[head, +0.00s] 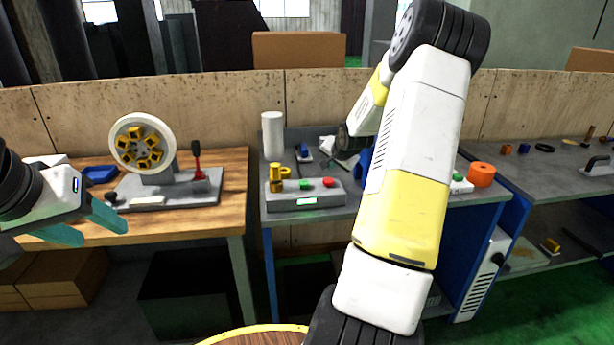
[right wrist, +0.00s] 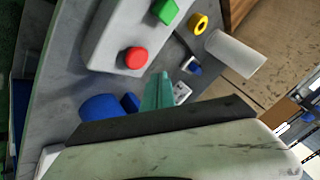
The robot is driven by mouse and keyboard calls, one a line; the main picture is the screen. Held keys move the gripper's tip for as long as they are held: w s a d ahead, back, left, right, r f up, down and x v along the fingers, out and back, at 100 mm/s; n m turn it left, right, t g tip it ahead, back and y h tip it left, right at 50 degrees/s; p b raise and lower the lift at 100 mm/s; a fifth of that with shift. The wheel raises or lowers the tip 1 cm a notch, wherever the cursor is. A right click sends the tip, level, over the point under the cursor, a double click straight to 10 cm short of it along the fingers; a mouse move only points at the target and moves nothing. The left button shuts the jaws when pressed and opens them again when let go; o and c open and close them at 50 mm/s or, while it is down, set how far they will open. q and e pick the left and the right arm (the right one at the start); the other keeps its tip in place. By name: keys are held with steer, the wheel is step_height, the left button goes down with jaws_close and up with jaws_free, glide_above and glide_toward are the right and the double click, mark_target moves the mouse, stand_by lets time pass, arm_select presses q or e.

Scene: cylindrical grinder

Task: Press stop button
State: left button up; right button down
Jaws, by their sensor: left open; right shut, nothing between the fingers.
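A grey control box (head: 306,200) stands on the bench in the middle of the head view. It carries a red button (head: 328,182) on its right and a green button (head: 305,185) beside it. In the right wrist view the red button (right wrist: 135,58) and the green button (right wrist: 165,11) show clearly on the box. My right gripper (right wrist: 157,78) is shut and empty, its teal fingertips just beside the box and apart from the red button. In the head view my right arm hides its fingers. My left gripper (head: 105,232) is open and empty at the far left.
A white cylinder (head: 272,134) stands behind the box, and yellow parts (head: 276,176) sit at its left end. A wheel fixture (head: 143,145) stands on the wooden table at left. An orange cylinder (head: 481,174) is at right. A blue cylinder (right wrist: 100,107) lies near my right fingers.

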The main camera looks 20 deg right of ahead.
mark_target(329, 182)
steer(key=shift+f, duration=1.15)
steer(key=shift+f, duration=0.15)
stand_by(1.1)
steer(key=shift+f, duration=0.3)
steer(key=shift+f, duration=0.55)
stand_by(0.7)
steer(key=shift+r, duration=1)
steer(key=shift+r, duration=0.1)
steer(key=shift+r, duration=2.4)
